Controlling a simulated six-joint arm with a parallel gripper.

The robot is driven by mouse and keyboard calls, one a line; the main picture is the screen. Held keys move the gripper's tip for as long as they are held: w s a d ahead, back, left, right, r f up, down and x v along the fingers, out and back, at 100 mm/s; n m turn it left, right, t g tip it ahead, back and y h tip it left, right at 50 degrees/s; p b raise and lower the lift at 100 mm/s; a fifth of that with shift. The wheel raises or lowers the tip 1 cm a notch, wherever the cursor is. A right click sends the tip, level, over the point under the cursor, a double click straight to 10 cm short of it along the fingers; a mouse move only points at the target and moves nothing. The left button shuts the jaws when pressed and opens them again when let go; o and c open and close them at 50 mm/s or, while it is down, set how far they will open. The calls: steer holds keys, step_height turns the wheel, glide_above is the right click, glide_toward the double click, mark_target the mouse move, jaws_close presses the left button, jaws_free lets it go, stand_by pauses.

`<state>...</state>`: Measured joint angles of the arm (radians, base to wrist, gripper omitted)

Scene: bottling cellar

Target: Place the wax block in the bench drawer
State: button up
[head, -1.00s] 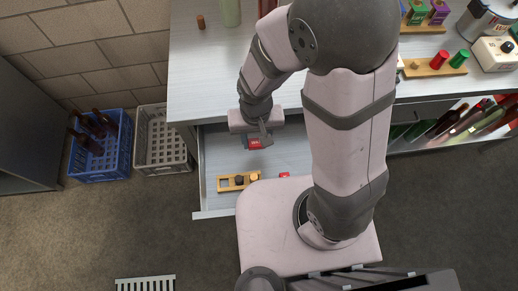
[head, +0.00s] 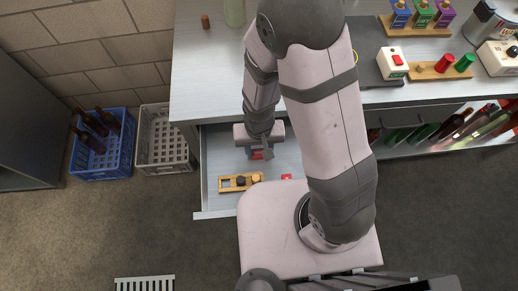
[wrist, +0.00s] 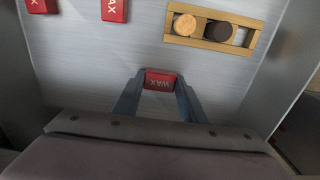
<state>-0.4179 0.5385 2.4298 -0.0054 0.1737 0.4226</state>
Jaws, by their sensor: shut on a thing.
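My gripper (wrist: 160,87) is shut on a red wax block (wrist: 160,80) marked WAX, seen between its fingers in the wrist view. In the head view the gripper (head: 262,155) is over the open bench drawer (head: 200,170), and the held block shows as a small red patch below it. The drawer's grey floor lies under the block; I cannot tell if the block touches it. Two other red wax blocks lie in the drawer, one (wrist: 114,10) at the top of the wrist view and another (wrist: 42,5) at its top left corner.
A wooden holder (head: 223,184) with a tan and a dark round piece lies in the drawer near its front. The bench top (head: 200,80) is above. A blue crate (head: 125,165) with brown bottles and a grey crate (head: 165,155) stand on the floor at left.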

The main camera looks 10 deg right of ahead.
mark_target(259, 153)
steer(key=shift+f, duration=0.15)
steer(key=o, duration=1.1)
step_height(259, 153, up, 12)
steer(key=shift+r+p, duration=0.2)
steer(key=shift+p, duration=0.2)
